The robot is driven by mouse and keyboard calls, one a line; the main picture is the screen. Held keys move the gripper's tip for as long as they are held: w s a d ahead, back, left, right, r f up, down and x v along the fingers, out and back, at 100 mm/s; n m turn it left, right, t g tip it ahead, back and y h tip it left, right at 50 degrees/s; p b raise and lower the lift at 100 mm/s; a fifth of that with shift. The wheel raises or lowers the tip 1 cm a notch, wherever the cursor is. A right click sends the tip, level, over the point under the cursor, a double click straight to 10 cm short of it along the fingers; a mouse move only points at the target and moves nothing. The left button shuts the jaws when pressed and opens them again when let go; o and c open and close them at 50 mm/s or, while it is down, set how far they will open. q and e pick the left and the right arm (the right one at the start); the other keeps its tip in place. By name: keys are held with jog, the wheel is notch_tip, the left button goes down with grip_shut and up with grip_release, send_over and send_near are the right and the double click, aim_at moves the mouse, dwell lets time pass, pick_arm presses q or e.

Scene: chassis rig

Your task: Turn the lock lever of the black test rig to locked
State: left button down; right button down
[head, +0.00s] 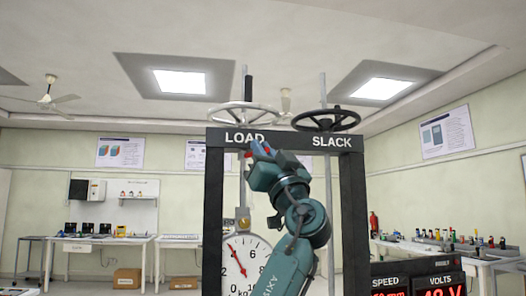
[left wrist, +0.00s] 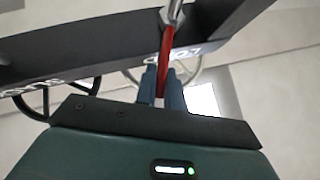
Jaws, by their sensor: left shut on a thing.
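The black test rig (head: 214,215) stands ahead as an upright frame, with LOAD and SLACK lettered on its top beam. The red lock lever (left wrist: 166,48) shows in the left wrist view, joined to a metal piece at its upper end. In the head view my left gripper (head: 260,149) is raised to the beam under the LOAD lettering and hides most of the lever. In the left wrist view the two fingers of my left gripper (left wrist: 162,88) are closed on the red lever, one on each side. My right gripper is not in view.
A pale handwheel (head: 243,107) and a black handwheel (head: 326,120) sit above the beam. A round dial scale (head: 246,262) hangs inside the frame. Red displays (head: 415,287) stand at lower right. Benches line the walls behind.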

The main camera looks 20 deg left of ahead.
pick_arm(q)
jog(key=c, duration=1.8)
grip_release()
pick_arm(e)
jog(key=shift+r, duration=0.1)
pick_arm(q)
jog(key=shift+o, duration=0.2)
jog(key=shift+f, duration=0.1)
